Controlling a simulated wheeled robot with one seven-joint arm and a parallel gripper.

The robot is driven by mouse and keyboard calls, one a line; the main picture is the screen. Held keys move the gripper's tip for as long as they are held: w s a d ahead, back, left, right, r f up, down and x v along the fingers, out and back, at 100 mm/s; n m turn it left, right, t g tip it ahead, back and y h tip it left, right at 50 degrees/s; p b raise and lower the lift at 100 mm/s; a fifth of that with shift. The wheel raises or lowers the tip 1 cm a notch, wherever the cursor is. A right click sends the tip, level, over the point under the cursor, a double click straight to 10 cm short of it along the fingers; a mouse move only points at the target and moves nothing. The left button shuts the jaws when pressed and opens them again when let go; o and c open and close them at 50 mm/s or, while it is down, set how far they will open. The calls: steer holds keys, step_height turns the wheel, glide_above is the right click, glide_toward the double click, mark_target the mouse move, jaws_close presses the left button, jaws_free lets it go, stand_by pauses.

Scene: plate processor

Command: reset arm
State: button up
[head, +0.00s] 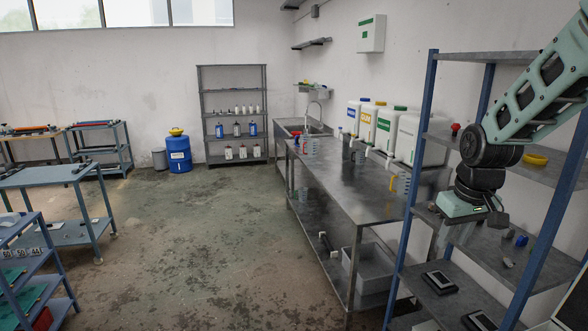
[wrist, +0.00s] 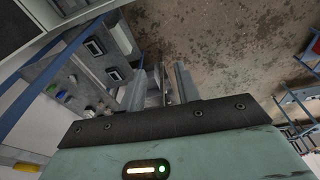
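My arm reaches in from the right edge of the head view and bends down in front of the blue-framed shelf rack (head: 421,190). My gripper (head: 441,236) hangs beside the rack, pointing downward, with its green body and dark joint above it. In the wrist view, the two grey fingers of my gripper (wrist: 163,86) stand apart beyond the dark edge of its body. Nothing shows held between them. A green light is lit on the gripper body.
A steel table (head: 345,187) with white canisters (head: 417,138) stands left of my arm. The rack's shelves hold small dark devices (head: 440,282) and a yellow ring (head: 535,159). A blue workbench (head: 45,177) stands at the left. The middle floor is clear.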

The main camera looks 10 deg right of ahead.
steer(key=s+a+f+n+g+b, duration=0.1)
steer(key=s+a+f+n+b, duration=0.2)
steer(key=s+a+f+b, duration=0.6)
steer(key=s+a+f+n+g+y+b, duration=0.1)
steer(key=s+a+f+n+b, duration=0.3)
steer(key=s+a+f+b, duration=0.5)
steer(key=s+a+f, duration=0.1)
steer(key=s+a, duration=0.4)
steer(key=a, duration=0.4)
steer(key=shift+a+n, duration=0.15)
steer(key=shift+n, duration=0.15)
